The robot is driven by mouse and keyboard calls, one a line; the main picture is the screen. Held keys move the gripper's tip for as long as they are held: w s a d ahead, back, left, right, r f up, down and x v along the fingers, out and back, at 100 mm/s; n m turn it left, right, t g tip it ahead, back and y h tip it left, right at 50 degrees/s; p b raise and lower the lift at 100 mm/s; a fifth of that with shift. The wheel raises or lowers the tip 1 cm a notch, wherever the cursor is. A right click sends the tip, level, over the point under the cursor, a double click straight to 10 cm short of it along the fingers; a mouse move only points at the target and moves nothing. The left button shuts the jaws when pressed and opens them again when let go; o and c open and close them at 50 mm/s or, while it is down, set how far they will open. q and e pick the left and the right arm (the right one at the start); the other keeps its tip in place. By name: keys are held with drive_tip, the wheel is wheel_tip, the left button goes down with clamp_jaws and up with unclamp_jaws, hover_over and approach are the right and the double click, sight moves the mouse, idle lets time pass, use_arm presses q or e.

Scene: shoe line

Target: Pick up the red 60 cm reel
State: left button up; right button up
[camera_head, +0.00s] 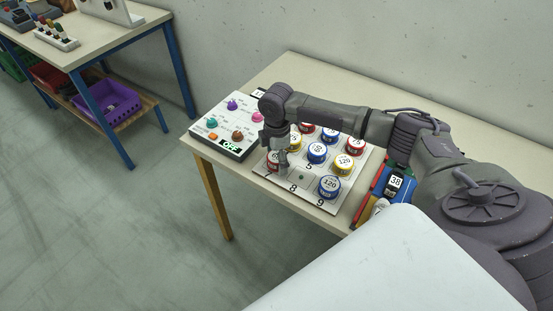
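Several round reels stand on a white numbered board (287,189). A red reel (272,163) stands at the board's left corner by the number 7, partly covered by my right gripper (283,164). Its label is too hidden to read. My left gripper is out of view.
Blue reels (329,188) and yellow reels (343,165) share the board; the spot by 8 is empty. A control panel (232,148) with coloured knobs lies left of it. Coloured boxes (369,207) stand at right. Another table (92,48) is at the far left.

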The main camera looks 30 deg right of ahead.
drive_tip(key=c, duration=1.1)
